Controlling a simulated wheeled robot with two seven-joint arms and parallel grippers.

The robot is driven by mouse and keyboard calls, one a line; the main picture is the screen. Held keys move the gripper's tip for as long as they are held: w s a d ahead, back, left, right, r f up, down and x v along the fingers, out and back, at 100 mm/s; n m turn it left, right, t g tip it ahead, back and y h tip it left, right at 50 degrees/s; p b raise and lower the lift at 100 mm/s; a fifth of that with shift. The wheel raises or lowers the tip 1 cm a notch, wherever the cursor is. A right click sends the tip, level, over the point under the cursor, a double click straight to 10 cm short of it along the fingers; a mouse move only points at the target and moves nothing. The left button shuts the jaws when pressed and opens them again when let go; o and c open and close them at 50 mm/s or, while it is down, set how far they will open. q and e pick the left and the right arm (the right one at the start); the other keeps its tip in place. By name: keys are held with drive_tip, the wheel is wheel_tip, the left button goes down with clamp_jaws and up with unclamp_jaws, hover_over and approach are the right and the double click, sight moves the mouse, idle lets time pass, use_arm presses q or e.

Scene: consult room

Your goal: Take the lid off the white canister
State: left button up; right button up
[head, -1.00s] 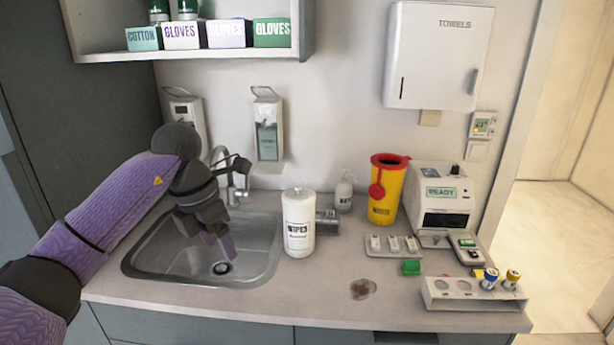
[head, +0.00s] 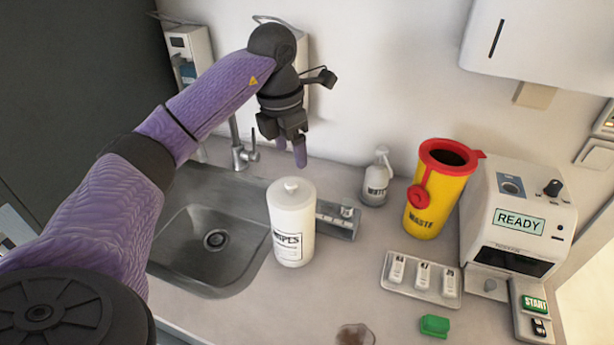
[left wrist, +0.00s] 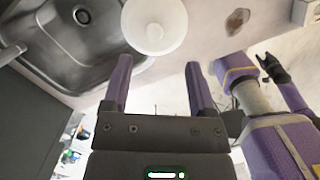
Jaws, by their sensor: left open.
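The white canister (head: 292,225) with a black WIPES label stands upright on the counter just right of the sink. Its white lid (head: 291,188), with a small round knob on top, sits on it. My left gripper (head: 277,153) is open and empty, above and behind the lid, its purple fingers pointing down and apart from it. In the left wrist view the round lid (left wrist: 154,28) shows from above, beyond the two spread fingertips of my left gripper (left wrist: 157,65). My other arm shows small at the right there; its dark end (left wrist: 272,68) is too small to read.
The steel sink (head: 178,265) and tap (head: 240,155) are left of the canister. A metal box (head: 338,222) stands close at its right, then a small bottle (head: 376,178), the yellow waste bin (head: 430,205) and an analyser (head: 520,215). A brown stain (head: 355,335) marks the front counter.

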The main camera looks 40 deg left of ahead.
sight(291, 183)
use_arm(q)
drive_tip(key=f, duration=0.8)
drive_tip(key=shift+w+a, duration=0.15)
drive_tip(key=shift+a, duration=0.2)
drive_tip(key=shift+r, duration=0.1)
clamp_jaws()
